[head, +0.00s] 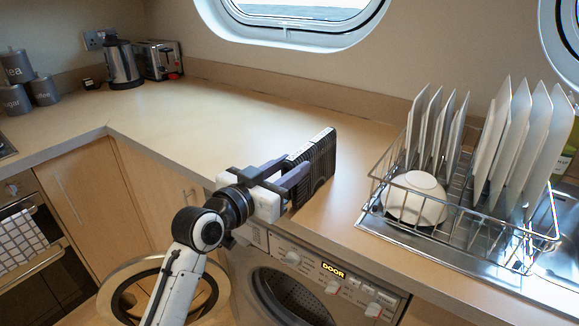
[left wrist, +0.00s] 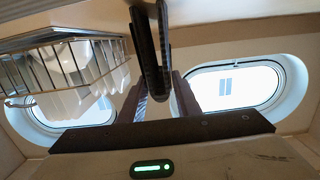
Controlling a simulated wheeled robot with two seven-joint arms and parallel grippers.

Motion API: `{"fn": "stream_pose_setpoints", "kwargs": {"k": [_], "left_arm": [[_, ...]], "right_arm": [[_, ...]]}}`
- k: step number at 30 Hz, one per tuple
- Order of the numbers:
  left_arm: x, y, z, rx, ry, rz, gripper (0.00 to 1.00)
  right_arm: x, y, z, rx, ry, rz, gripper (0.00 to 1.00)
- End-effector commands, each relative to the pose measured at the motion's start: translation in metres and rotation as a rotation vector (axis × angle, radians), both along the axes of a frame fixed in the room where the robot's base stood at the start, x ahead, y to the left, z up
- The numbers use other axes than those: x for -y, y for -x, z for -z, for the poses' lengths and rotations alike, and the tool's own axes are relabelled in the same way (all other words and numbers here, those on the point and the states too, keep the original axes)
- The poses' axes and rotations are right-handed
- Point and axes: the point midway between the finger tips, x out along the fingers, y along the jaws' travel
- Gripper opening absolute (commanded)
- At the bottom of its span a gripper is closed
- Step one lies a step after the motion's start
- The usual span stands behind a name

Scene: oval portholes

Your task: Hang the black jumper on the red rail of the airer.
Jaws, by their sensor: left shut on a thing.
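My left gripper (head: 291,183) is shut on a flat, black, ribbed thing that looks like the folded black jumper (head: 318,163). It is held upright, near the counter's front edge above the washing machine. I cannot tell whether its lower edge touches the counter. In the left wrist view the dark jumper (left wrist: 149,50) runs up from between the two fingers of my gripper (left wrist: 160,95). No airer or red rail shows in either view. My right gripper is not in view.
A wire dish rack (head: 462,213) with upright white plates and an upturned white bowl (head: 416,198) stands at the right. The washing machine (head: 300,285) is below the counter (head: 225,120). A kettle (head: 122,65) and toaster (head: 160,60) stand back left. The middle counter is clear.

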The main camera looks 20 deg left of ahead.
Motion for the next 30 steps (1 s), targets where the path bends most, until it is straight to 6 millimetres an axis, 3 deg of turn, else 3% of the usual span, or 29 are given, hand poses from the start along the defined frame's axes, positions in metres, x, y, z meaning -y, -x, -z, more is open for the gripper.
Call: {"fn": "stream_pose_setpoints", "kwargs": {"k": [6,7,11,22,30], "left_arm": [[0.0,0.0,-0.003,0.007,0.002,0.0,0.07],[0.0,0.0,-0.003,0.006,0.002,0.0,0.33],[0.0,0.0,-0.002,0.005,0.002,0.0,0.52],[-0.003,0.007,0.001,-0.002,-0.001,-0.001,0.52],[-0.019,0.054,-0.004,0.001,-0.003,0.0,0.52]], "right_arm": [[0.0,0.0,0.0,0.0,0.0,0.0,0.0],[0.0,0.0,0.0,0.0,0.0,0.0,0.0],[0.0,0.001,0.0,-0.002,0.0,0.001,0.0],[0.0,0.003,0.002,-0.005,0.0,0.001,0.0],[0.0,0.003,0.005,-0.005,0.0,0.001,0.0]]}}
